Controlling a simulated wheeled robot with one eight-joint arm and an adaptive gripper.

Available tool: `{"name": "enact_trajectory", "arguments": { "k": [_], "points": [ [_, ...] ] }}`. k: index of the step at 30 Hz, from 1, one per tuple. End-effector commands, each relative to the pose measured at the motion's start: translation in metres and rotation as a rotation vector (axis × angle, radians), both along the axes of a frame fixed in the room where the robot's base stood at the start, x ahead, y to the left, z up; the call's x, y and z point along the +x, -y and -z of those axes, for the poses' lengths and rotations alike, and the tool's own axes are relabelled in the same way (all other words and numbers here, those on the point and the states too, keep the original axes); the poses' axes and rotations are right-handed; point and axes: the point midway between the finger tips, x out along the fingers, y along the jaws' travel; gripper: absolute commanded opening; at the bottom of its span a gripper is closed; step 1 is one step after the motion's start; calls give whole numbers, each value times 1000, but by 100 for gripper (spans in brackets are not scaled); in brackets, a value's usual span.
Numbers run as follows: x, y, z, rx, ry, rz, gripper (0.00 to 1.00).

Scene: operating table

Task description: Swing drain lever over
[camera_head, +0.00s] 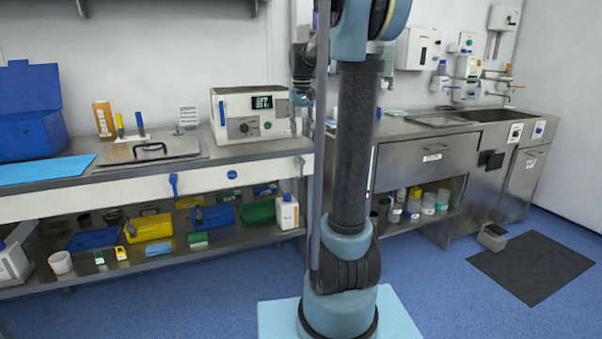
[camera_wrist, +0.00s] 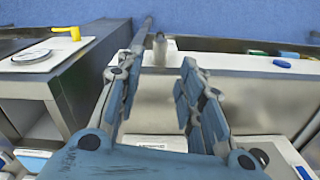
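A grey lever-like fitting (camera_head: 300,162) sits at the right end of the left bench's white front. What looks like the same fitting (camera_wrist: 160,46) shows in the wrist view as a pale stub with a rod, beyond and between my fingertips. My gripper (camera_wrist: 157,75) is open, with nothing between its fingers. In the head view my gripper (camera_head: 302,94) is partly hidden by my arm, above the bench end. A blue lever (camera_head: 173,184) hangs on the same front farther left. A yellow handle (camera_wrist: 66,33) shows at left in the wrist view. No label tells which is the drain lever.
A white instrument box (camera_head: 250,112) stands on the left bench near my gripper. A steel lid (camera_head: 150,150) and blue case (camera_head: 30,112) are farther left. The shelf below holds several trays and a white bottle (camera_head: 287,212). The right bench has a sink (camera_head: 485,115).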

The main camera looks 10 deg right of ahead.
Motion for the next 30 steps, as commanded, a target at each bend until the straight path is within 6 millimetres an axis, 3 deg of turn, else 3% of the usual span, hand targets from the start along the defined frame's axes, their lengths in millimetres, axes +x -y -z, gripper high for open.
{"name": "enact_trajectory", "arguments": {
  "k": [21, 30],
  "points": [
    [0, 0, 120, 0, 0, 0, 35],
    [0, 0, 153, 0, 0, 0, 35]
  ]
}}
